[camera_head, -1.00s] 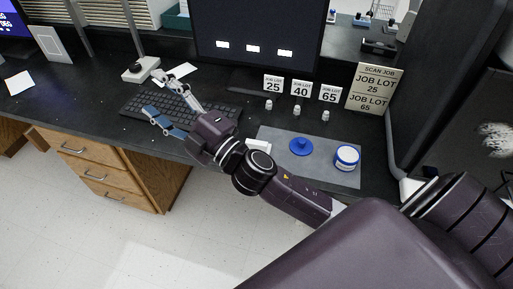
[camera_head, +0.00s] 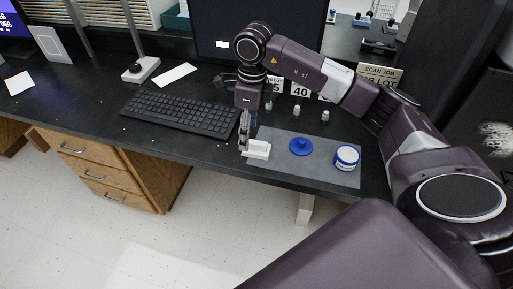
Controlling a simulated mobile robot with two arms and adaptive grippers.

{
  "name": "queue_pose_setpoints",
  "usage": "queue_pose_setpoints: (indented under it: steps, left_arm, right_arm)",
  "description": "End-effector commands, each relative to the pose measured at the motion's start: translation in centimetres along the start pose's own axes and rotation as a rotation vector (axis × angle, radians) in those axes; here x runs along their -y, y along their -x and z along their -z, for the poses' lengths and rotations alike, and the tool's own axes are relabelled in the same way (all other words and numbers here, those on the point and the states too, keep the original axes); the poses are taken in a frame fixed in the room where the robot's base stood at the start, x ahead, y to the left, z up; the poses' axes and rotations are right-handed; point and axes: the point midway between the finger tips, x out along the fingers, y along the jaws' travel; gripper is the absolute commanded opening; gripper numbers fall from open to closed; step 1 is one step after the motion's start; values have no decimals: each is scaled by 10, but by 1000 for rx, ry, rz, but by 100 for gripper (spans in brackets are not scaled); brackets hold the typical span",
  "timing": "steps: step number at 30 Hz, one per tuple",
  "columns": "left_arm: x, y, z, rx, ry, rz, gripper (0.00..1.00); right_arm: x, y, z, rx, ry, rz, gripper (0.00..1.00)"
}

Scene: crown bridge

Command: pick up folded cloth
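A small white block-like thing (camera_head: 259,150), which looks like the folded cloth, lies at the left end of the grey mat (camera_head: 318,174). My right gripper (camera_head: 244,146) points down at its left end, very close to it or touching. The gripper is seen nearly edge-on, so whether its fingers are open or closed on the white thing is unclear. My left gripper is not in view.
A blue lid (camera_head: 301,147) and a blue-white jar (camera_head: 346,158) are on the mat. Small white bottles (camera_head: 325,116) stand behind it by the number cards (camera_head: 300,90). A keyboard (camera_head: 180,113) lies to the left; the monitor (camera_head: 215,30) is behind my arm.

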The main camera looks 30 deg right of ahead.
Motion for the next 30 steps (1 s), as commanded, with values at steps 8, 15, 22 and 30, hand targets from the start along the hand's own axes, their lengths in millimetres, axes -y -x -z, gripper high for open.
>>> queue_pose_setpoints:
  steps: [8,15,22,30]
  left_arm:
    - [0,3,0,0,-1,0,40]
    - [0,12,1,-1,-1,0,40]
    - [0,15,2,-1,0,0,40]
    - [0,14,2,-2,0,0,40]
  right_arm:
    - [17,-11,22,-72,-24,38,60]
    - [23,-40,28,-71,-25,36,60]
    - [26,-67,30,-68,-22,38,60]
    - [26,-69,30,-66,-22,38,58]
